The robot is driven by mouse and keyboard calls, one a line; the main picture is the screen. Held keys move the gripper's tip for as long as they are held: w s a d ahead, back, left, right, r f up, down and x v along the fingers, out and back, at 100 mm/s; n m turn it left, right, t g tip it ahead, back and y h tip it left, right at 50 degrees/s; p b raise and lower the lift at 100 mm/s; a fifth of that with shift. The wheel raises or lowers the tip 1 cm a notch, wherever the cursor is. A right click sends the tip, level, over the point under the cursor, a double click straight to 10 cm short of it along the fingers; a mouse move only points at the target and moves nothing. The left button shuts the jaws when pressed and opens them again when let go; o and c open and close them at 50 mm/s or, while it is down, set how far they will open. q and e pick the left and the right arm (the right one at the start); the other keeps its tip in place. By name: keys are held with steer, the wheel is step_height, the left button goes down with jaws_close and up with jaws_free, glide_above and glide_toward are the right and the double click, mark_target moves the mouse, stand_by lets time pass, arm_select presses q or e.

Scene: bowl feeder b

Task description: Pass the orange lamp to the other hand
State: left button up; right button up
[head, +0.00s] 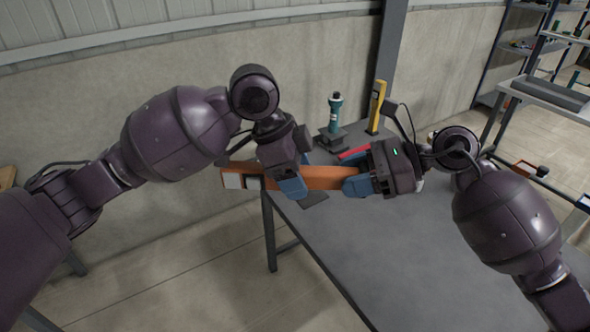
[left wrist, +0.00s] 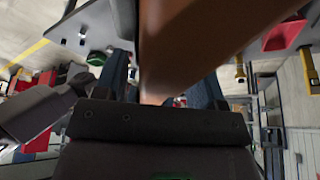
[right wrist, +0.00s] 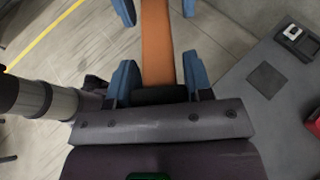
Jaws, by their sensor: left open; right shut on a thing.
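The orange lamp (head: 325,172) is a long bar with a pale end on the left, held roughly level above the table's left edge. My right gripper (head: 358,186) is shut on its right part; in the right wrist view the lamp (right wrist: 157,45) runs away between the fingers (right wrist: 158,78). My left gripper (head: 291,188) is open, its fingers around the lamp nearer the pale end. Its fingertips also show at the top of the right wrist view (right wrist: 157,10). In the left wrist view the lamp (left wrist: 195,45) lies between the open fingers and fills the middle.
The grey table (head: 400,250) is mostly clear in front. At its back stand a teal tool on a dark base (head: 334,115) and a yellow upright object (head: 377,106), with a red item (head: 354,153) nearer. A wall is behind; shelving (head: 545,92) stands at the right.

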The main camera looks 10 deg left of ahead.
arm_select(q)
steer(key=c, duration=1.1)
steer(key=shift+c, duration=0.2)
arm_select(e)
steer(key=o, duration=1.1)
